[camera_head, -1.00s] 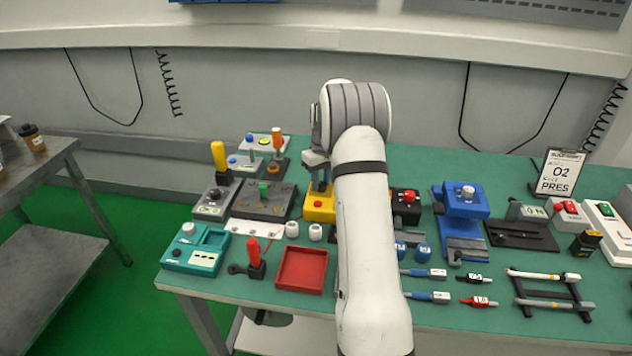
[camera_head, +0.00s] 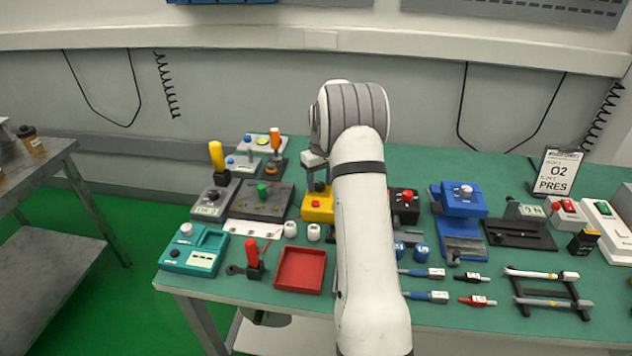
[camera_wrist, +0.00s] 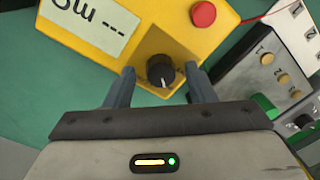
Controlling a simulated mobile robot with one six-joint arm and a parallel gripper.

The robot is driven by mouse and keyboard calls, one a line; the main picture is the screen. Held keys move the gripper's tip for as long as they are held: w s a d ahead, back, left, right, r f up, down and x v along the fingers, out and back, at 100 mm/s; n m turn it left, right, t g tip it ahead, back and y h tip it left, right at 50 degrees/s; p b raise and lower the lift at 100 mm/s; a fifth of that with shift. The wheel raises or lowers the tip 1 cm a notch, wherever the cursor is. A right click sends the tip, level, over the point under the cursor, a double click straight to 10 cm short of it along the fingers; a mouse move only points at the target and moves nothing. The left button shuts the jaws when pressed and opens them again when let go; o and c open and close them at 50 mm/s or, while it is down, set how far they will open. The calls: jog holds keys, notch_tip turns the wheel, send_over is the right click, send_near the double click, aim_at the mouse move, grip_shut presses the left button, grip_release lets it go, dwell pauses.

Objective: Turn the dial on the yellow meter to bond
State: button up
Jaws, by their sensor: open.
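The yellow meter (camera_wrist: 130,62) lies under my gripper in the wrist view. It bears a black dial (camera_wrist: 161,71) with a pale pointer mark, a pale label (camera_wrist: 92,22) reading partly "SW ---" and a red button (camera_wrist: 203,14). The position names around the dial are too small to read. My gripper (camera_wrist: 161,84) is open, with one finger on each side of the dial and a gap on both sides. In the head view the yellow meter (camera_head: 318,203) is partly hidden behind my arm.
A dark box with a green knob (camera_head: 262,191) stands left of the meter. A dark box with a red knob (camera_head: 405,201) stands to its right. White cups (camera_head: 290,229) and a red tray (camera_head: 301,270) lie in front. A grey panel with several yellow buttons (camera_wrist: 267,58) is close at right in the wrist view.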

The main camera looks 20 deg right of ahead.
aim_at(321, 183)
jog(key=shift+r, duration=0.1)
jog(key=r, duration=0.6)
jog(key=shift+d+r+b, duration=0.2)
jog(key=shift+r+b, duration=0.15)
jog(key=shift+b, duration=0.05)
jog(key=shift+r, duration=0.45)
jog(key=shift+a+r, duration=0.1)
jog(key=shift+r, duration=0.05)
jog(key=s+a+r+t, duration=0.2)
jog(key=s+a+r, duration=0.8)
jog(key=s+a, duration=0.4)
jog(key=s+a+f, duration=0.1)
jog(key=s+a, duration=0.2)
jog(key=s, duration=0.7)
jog(key=s+a+f+m+t, duration=0.1)
jog(key=s+a+f, duration=0.1)
jog(key=s, duration=0.9)
jog(key=shift+s+a+h, duration=0.3)
jog(key=shift+a, duration=0.4)
